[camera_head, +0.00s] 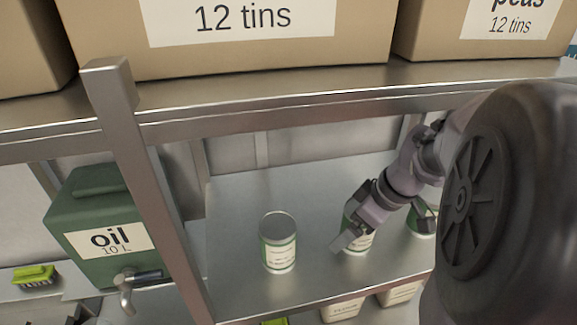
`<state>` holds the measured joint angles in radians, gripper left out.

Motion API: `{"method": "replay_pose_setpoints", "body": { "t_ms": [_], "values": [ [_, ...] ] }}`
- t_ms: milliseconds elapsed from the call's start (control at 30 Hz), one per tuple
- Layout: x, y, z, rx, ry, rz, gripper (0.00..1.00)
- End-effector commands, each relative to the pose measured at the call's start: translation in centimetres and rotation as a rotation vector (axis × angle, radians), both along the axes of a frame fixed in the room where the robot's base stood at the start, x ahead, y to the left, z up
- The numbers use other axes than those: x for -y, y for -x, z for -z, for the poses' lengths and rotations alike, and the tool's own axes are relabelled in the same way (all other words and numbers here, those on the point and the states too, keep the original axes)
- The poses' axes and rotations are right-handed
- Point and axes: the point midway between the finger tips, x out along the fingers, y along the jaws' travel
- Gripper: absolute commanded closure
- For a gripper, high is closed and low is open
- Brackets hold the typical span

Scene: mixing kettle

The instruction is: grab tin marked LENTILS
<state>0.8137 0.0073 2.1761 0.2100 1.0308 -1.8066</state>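Three tins with green and white labels stand on the lower metal shelf; the print is too small to read, so I cannot tell which is LENTILS. The left tin (278,246) stands upright and clear. The middle tin (360,241) is partly hidden behind a finger of my gripper (386,228). The right tin (421,222) is partly covered by my other finger and my arm. My gripper reaches in from the right with its fingers spread apart. I see nothing held between them. Whether a finger touches a tin, I cannot tell.
A metal upright (150,185) stands left of the tins. An upper shelf (290,103) with cardboard boxes (230,55) lies above them. A green oil container (95,215) with a tap stands at left. The shelf (235,205) around the left tin is bare.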

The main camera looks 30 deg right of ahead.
Motion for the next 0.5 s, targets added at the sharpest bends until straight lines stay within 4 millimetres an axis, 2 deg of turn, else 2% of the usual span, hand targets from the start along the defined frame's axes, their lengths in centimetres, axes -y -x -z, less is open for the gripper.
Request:
{"method": "replay_pose_setpoints", "body": {
  "t_ms": [33, 400, 467, 500],
  "values": [
    [0.00, 0.01, -0.02, 0.000, 0.000, 0.000, 0.15],
    [0.01, 0.03, -0.03, 0.000, 0.000, 0.000, 0.87],
    [0.00, 0.03, -0.03, 0.000, 0.000, 0.000, 0.99],
    [0.02, 0.02, -0.06, 0.000, 0.000, 0.000, 1.00]
  ]
}}
